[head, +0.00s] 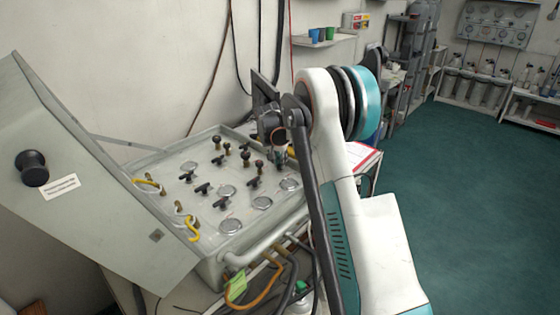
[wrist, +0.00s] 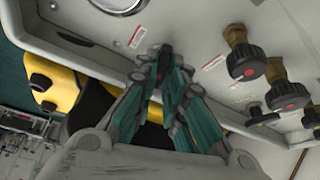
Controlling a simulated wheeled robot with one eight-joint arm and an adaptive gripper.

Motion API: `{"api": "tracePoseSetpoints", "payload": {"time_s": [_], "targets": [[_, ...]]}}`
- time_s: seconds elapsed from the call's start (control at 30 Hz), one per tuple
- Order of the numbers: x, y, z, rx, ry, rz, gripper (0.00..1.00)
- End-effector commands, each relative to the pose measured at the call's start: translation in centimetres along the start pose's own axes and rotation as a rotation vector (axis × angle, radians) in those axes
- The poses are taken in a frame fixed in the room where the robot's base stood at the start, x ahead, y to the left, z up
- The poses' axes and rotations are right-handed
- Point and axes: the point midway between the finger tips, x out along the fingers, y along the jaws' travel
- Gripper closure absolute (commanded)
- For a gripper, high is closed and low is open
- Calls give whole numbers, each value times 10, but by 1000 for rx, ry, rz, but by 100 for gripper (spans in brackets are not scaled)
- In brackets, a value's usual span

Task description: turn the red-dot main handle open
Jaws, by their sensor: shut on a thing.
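The air panel (head: 165,165) lies in an open grey case, with several black handles and gauges on its face. In the wrist view my gripper (wrist: 164,68) has its teal fingers closed around a small dark handle with a reddish end, the red-dot main handle (wrist: 164,49). The fingers hide most of this handle, so its turn angle cannot be read. In the head view my gripper (head: 279,158) is at the panel's right edge, largely hidden by my arm.
Knobs with red dots (wrist: 247,72) stand right of my fingers in the wrist view. A gauge (wrist: 122,5) is above left. A yellow-and-black object (wrist: 55,84) lies beyond the panel edge. The raised case lid (head: 85,170) stands at left. Open floor (head: 470,200) lies at right.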

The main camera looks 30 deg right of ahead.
Motion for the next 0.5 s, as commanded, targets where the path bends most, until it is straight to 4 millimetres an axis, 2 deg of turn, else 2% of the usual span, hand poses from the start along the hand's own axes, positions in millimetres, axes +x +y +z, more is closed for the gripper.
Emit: {"api": "tracePoseSetpoints", "payload": {"time_s": [0.27,0.5], "targets": [[0,2,0,-137,1,-58,100],[1,6,-1,-337,1,-142,100]]}}
